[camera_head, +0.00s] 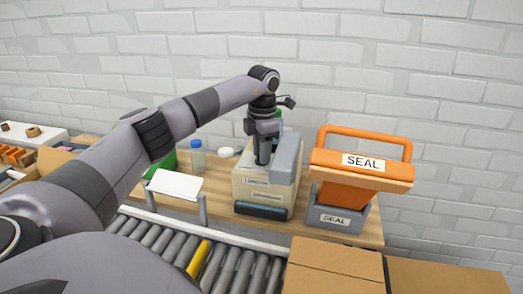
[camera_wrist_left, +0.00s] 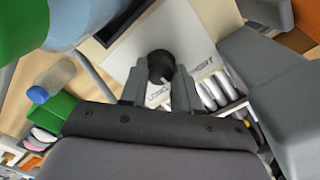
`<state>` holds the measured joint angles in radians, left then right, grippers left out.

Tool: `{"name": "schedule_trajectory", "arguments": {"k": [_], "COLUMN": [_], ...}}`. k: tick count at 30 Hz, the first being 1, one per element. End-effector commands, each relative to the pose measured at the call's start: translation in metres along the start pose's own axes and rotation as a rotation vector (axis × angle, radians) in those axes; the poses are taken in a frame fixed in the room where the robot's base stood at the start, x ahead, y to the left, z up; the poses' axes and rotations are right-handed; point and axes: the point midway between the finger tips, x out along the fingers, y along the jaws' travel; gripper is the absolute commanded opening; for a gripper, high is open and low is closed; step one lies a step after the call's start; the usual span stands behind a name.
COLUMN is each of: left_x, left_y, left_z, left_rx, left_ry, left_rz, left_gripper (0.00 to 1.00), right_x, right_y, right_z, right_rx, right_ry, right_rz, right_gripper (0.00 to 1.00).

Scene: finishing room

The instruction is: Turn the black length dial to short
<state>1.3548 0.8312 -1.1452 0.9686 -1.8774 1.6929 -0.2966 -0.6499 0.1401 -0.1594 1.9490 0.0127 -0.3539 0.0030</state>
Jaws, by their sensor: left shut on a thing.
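The black length dial (camera_wrist_left: 160,65) sits on the pale top panel of a beige machine (camera_head: 244,187). My left gripper (camera_head: 263,160) reaches down onto this panel from above. In the left wrist view, its two fingers (camera_wrist_left: 160,88) are shut on the dial, one on each side. Printed lettering for long and short lies on the panel beside the dial, partly hidden by the fingers. The dial's exact pointing is too small to tell. In the head view the dial is hidden by the gripper.
A blue-grey block (camera_head: 286,160) rises on the machine's right side. An orange-handled SEAL device (camera_head: 360,170) stands to its right. A bottle (camera_head: 198,157) stands at left behind a white plate (camera_head: 175,184). A roller conveyor (camera_head: 225,265) and cardboard boxes (camera_head: 333,262) lie in front.

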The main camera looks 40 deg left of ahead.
Motion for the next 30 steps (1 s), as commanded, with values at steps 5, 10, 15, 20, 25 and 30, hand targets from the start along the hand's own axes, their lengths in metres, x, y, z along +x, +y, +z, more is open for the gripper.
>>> {"name": "schedule_trajectory", "arguments": {"k": [5,10,15,20,25,30], "left_x": [-0.0015,-0.0016,-0.0017,-0.0018,-0.0018,-0.0019], "left_y": [0.0004,0.0007,0.0007,0.0007,0.0008,0.001], "left_z": [0.0011,0.001,0.0012,0.0014,0.0015,0.0015], "left_rx": [-0.167,-0.327,-0.47,-0.583,-0.668,-0.718], "left_ry": [0.002,0.008,0.014,0.017,0.02,0.021], "left_rz": [0.002,0.002,0.002,0.002,0.002,0.002], "left_gripper": [0.01,0.01,0.01,0.01,0.01,0.01], "right_x": [-0.0001,-0.0001,-0.0001,-0.0001,-0.0001,0.0], "right_y": [0.0001,0.0001,0.0001,0.0001,0.0001,0.0001], "right_z": [-0.0002,-0.0003,-0.0004,-0.0004,-0.0005,-0.0006], "right_rx": [0.0,0.0,0.0,0.0,0.0,0.0], "right_ry": [0.0,0.0,0.001,0.001,0.001,0.001], "right_rz": [0.0,0.0,0.0,0.0,0.0,0.0], "right_gripper": [0.43,0.43,0.43,0.43,0.43,0.43]}}
